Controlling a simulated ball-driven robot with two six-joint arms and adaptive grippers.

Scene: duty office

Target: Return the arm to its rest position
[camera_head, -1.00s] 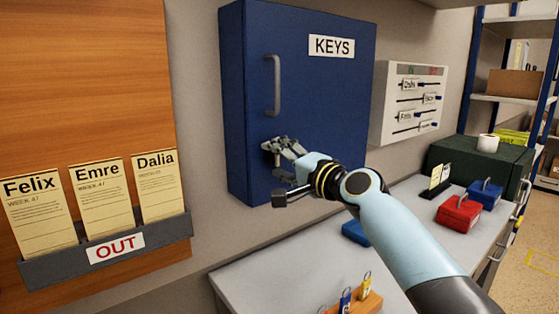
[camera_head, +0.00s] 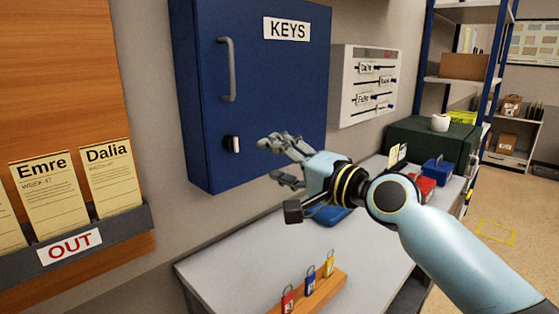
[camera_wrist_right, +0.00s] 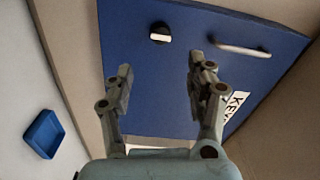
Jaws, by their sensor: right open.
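My right gripper (camera_head: 280,160) is open and empty in front of the blue key cabinet (camera_head: 265,85), to the right of its small knob (camera_head: 232,144) and apart from it. The cabinet door looks closed, with a grey handle (camera_head: 227,70) and a KEYS label. In the right wrist view the two fingers (camera_wrist_right: 158,80) are spread with nothing between them, and the knob (camera_wrist_right: 160,33) and handle (camera_wrist_right: 242,48) lie beyond the fingertips. My right arm comes in from the lower right. My left gripper is not in view.
A grey desk (camera_head: 235,262) below holds a wooden block (camera_head: 318,290) with padlocks, a blue tray (camera_wrist_right: 43,134), a red box (camera_head: 421,186), a blue box (camera_head: 437,172) and a dark green box (camera_head: 425,142). A card rack (camera_head: 110,239) hangs left; a white panel (camera_head: 361,85) hangs right.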

